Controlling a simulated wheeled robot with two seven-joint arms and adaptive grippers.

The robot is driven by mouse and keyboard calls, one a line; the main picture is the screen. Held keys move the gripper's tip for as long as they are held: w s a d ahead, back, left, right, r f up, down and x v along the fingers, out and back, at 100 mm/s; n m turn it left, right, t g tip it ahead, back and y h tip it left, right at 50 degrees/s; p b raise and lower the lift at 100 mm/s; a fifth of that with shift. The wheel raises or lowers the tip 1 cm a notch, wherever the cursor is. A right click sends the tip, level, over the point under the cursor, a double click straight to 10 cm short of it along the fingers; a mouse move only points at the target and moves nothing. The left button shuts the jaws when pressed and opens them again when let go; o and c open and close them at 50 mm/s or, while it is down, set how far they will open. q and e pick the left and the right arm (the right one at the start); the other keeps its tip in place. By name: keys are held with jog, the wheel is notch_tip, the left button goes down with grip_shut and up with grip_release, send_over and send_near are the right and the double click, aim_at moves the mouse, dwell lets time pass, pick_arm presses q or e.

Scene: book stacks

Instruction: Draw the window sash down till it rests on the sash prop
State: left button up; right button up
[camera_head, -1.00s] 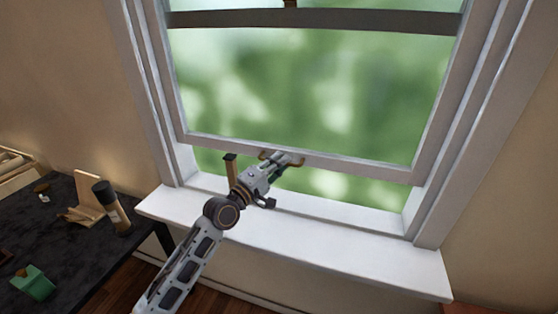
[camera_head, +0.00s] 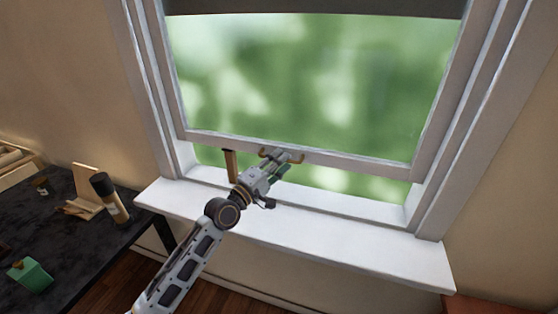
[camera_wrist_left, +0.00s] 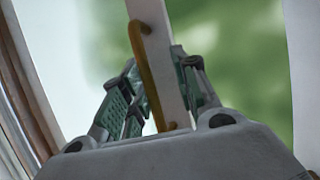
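The white window sash (camera_head: 345,166) is partly raised, with a gap between its bottom rail and the sill. A brass handle (camera_head: 298,157) sits on that rail. The brown sash prop (camera_head: 231,167) stands upright left of the handle. Its top meets the rail's lower edge in the picture; I cannot tell whether they touch. My left gripper (camera_head: 285,163) is at the handle, fingers apart with green pads showing. In the left wrist view, the fingers (camera_wrist_left: 160,85) stand either side of the handle (camera_wrist_left: 147,75) and rail (camera_wrist_left: 168,50), not visibly closed on them. My right gripper is out of view.
The white sill (camera_head: 330,245) below is clear. A dark table (camera_head: 80,245) at left holds a bottle (camera_head: 110,198), a wooden stand (camera_head: 85,185) and a green object (camera_head: 30,274). A dark bar (camera_head: 320,7) crosses the top of the window.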

pick_arm(q)
jog(key=shift+f, duration=0.5)
jog(key=shift+s, duration=0.1)
jog(key=r+v, duration=0.1)
jog(key=v, duration=1)
jog(key=shift+s+a, duration=0.3)
jog(key=shift+s, duration=0.05)
jog(key=shift+f, duration=0.1)
dwell(0.4)
